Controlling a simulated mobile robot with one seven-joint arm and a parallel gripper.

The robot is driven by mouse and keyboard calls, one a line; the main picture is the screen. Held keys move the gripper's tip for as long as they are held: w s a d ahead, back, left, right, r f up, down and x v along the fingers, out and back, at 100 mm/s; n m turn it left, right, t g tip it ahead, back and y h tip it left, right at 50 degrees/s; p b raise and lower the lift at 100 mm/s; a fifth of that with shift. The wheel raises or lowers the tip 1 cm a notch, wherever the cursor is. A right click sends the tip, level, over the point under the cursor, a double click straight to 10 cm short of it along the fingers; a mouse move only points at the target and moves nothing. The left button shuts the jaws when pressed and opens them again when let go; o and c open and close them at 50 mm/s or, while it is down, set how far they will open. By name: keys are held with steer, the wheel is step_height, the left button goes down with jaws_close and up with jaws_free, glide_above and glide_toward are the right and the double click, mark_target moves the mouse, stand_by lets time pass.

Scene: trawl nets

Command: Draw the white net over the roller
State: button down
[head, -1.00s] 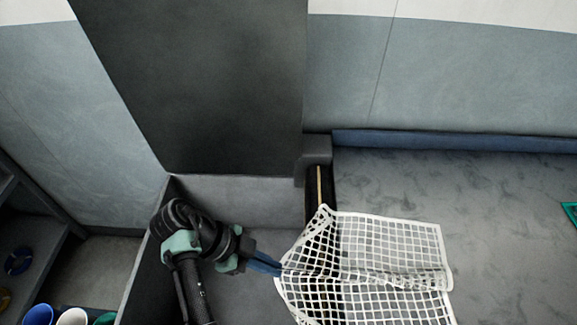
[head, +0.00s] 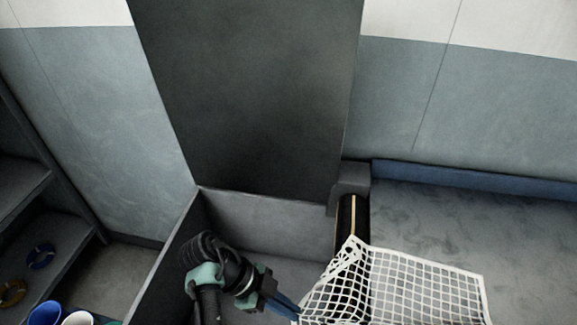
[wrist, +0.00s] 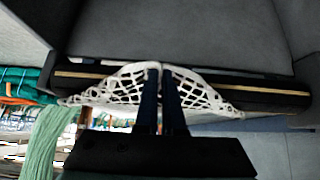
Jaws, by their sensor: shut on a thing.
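The white net (head: 425,283) lies on the grey deck to the right of the roller and passes over it to the left, where its edge is gathered to a point. The roller (head: 347,222) is dark with a yellowish stripe; in the wrist view the roller (wrist: 255,91) runs across behind the net (wrist: 195,90). My gripper (head: 290,310) is left of the roller, above the bin, with its blue fingers shut on the net's edge. In the wrist view my gripper (wrist: 162,80) pinches the net near the middle of its edge. The net's near part is cut off in the head view.
A grey-walled bin (head: 262,215) lies left of the roller. A dark upright panel (head: 255,90) stands behind it. Shelves with rings (head: 40,256) and cups (head: 45,314) are at left. Green netting (wrist: 45,140) hangs at left in the wrist view.

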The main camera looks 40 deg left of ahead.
steer(key=shift+f+b, duration=0.45)
steer(key=shift+f, duration=0.5)
steer(key=c, duration=0.9)
jaws_free()
steer(key=shift+c, duration=0.2)
steer(key=o, duration=0.9)
steer(key=shift+o, duration=0.2)
step_height(320, 180, up, 6)
steer(key=s+a+g+y+p, duration=0.1)
steer(key=g+y+p, duration=0.1)
steer(key=p, duration=0.6)
steer(key=shift+s+a+y, duration=0.15)
steer(key=shift+a+y, duration=0.25)
steer(key=shift+y, duration=0.5)
